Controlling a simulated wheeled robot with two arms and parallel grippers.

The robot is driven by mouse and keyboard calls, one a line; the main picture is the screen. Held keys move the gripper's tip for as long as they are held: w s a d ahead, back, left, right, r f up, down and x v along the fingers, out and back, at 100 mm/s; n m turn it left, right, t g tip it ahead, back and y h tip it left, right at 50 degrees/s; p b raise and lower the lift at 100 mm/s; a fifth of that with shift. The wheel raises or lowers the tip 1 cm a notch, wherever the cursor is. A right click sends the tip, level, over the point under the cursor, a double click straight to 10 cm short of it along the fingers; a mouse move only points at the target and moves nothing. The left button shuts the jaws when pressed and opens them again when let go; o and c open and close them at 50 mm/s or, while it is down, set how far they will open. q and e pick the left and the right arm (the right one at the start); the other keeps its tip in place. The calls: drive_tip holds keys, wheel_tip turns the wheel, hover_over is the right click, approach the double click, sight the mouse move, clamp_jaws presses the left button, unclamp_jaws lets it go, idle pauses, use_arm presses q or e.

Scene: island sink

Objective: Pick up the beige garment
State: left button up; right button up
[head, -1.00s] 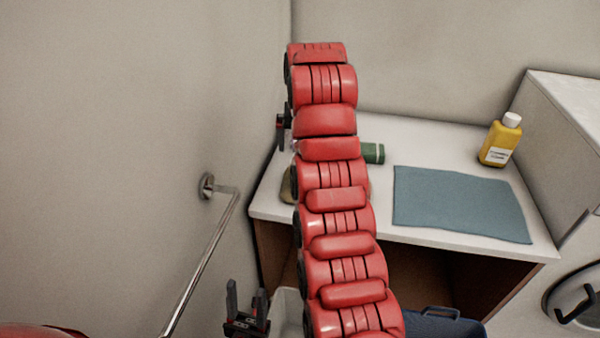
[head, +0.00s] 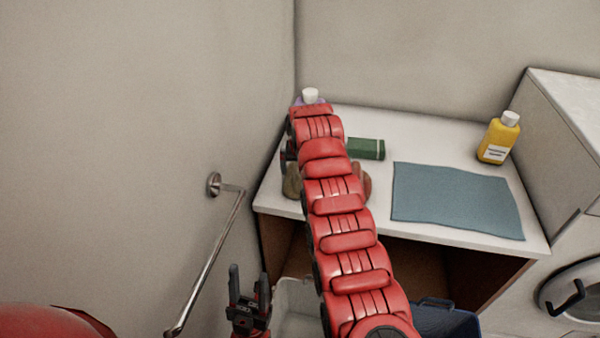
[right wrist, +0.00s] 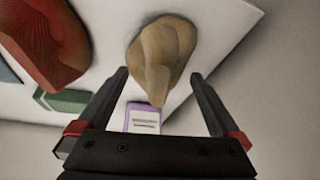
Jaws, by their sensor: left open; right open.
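The beige garment (head: 291,181) is a crumpled tan heap on the left part of the white counter, partly hidden behind my right arm in the head view. In the right wrist view the garment (right wrist: 165,45) shows whole, with a narrow end pointing toward my right gripper (right wrist: 158,78). That gripper is open, with one finger on each side of the narrow end; whether it touches the cloth I cannot tell. In the head view the right gripper is mostly hidden by its arm. My left gripper (head: 249,280) is open and empty, low in front of the counter.
A red cloth-like item (right wrist: 42,40), a green box (head: 366,149), a purple bottle with a white cap (head: 311,96), a flat blue cloth (head: 455,200) and a yellow bottle (head: 498,138) are on the counter (head: 410,130). A metal rail (head: 207,265) runs along the left wall.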

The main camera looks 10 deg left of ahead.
drive_tip(key=shift+x, duration=0.85)
drive_tip(key=shift+w+f, duration=0.25)
drive_tip(key=shift+f, duration=0.3)
drive_tip(key=shift+a, duration=0.1)
drive_tip(key=c, duration=1.1)
